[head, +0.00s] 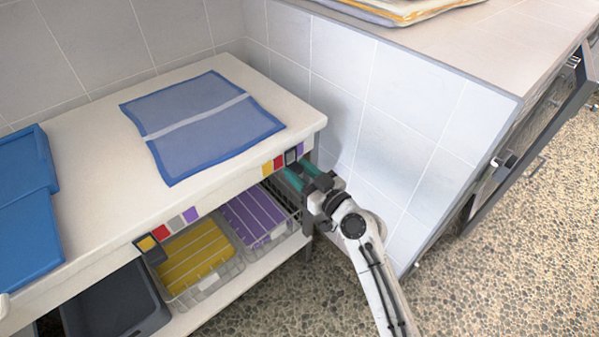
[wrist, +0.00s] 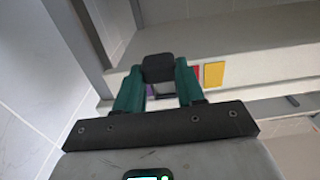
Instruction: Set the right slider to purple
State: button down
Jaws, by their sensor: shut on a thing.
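The right slider, a dark frame (head: 290,156), sits on the front edge of the white bench over the grey patch, with purple (head: 300,149) to its right and red (head: 279,161) and yellow (head: 267,168) to its left. In the wrist view the slider's black block (wrist: 158,67) stands between the teal fingertips of my gripper (wrist: 158,78), which is shut on it. There a bit of grey shows below the block, purple (wrist: 149,90) lies left, partly hidden by a finger, and yellow (wrist: 214,75) lies right. My gripper (head: 301,172) also shows in the head view.
The left slider (head: 148,248) frames a yellow patch farther left on the same bench edge. Baskets with yellow (head: 195,252) and purple towels (head: 254,217) stand on the shelf below. A blue towel (head: 205,125) lies on the bench top (head: 75,165). A tiled wall (head: 395,130) rises close right.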

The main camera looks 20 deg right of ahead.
jog(key=d+b, duration=0.1)
jog(key=w+d+b, duration=0.1)
jog(key=d, duration=0.1)
jog(key=shift+w+r+b, duration=0.1)
jog(key=shift+b, duration=0.2)
jog(key=c, duration=0.7)
grip_release()
jog(key=shift+d, duration=0.15)
send_near(300, 156)
jog(key=v, duration=0.4)
jog(key=shift+s+d+f+b, duration=0.25)
jog(key=shift+d+b, duration=0.05)
jog(key=shift+b, duration=0.05)
